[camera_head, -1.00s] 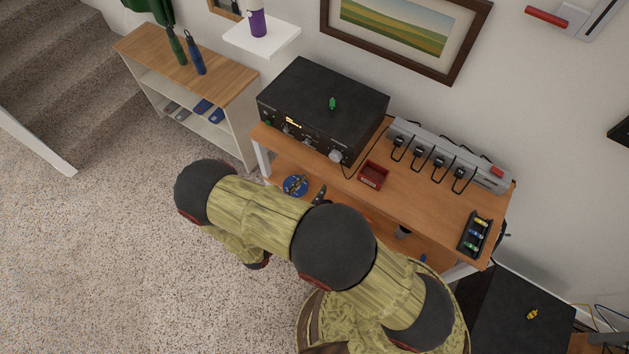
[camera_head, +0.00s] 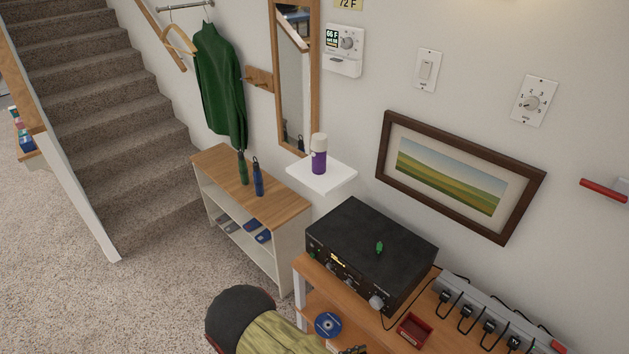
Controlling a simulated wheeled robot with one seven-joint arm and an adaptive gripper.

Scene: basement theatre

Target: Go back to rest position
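Part of my arm (camera_head: 272,335), with a dark rounded joint and a yellow-green link, shows at the bottom edge, in front of the wooden desk (camera_head: 318,268). The rest of the arm is cut off by the frame. I cannot make out my gripper or its fingers. A small dark shape at the bottom edge near the arm is too cut off to identify.
A blue disc (camera_head: 328,325) lies lower. A shelf (camera_head: 250,187) stands left; carpet (camera_head: 170,290) is clear.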

